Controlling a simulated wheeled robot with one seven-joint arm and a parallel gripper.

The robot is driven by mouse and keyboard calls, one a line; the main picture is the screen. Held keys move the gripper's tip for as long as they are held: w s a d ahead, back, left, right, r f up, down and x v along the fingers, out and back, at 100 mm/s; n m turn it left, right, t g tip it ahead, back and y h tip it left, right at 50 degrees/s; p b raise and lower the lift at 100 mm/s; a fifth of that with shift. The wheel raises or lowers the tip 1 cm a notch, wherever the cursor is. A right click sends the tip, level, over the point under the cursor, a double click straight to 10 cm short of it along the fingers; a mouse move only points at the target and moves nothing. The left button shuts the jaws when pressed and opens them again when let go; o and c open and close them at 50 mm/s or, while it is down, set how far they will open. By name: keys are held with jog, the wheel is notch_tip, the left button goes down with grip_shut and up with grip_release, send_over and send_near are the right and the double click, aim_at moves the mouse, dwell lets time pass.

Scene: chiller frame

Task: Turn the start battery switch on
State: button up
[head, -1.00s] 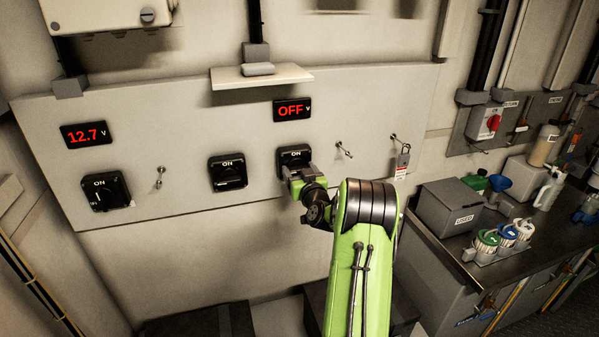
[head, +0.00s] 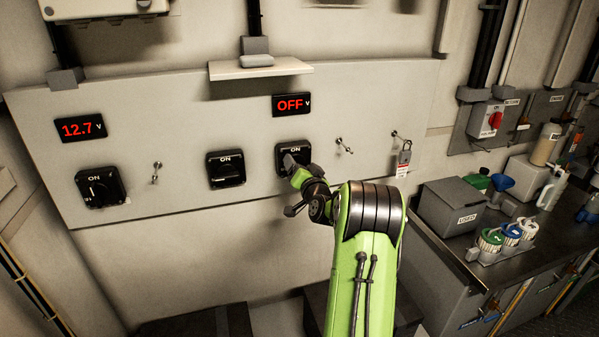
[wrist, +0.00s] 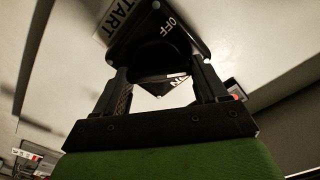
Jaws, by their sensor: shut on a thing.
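The start battery switch (head: 291,152) is a black rotary switch on the pale wall panel, under a display (head: 292,104) that reads OFF in red. In the wrist view a START label (wrist: 118,17) is beside its black plate, with OFF and ON marks. My gripper (head: 294,168) is at the switch; in the wrist view its fingers (wrist: 162,76) stand on either side of the black knob (wrist: 160,52) and are shut on it. The knob's exact angle is partly hidden by my gripper.
Two similar switches sit to the left, a middle one (head: 226,169) and a far left one (head: 101,187) under a 12.7 V display (head: 81,128). Keys and a padlock (head: 404,158) are to the right. A small shelf (head: 260,76) juts out above; a cluttered counter (head: 480,275) stands right.

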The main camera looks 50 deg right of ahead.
jog(key=m, duration=1)
jog(key=shift+s+d+f+m, duration=0.1)
jog(key=shift+d+m, duration=0.1)
jog(key=shift+m, duration=0.4)
jog(key=o, duration=1.1)
jog(key=shift+c, duration=0.2)
jog(key=shift+s+f, duration=0.1)
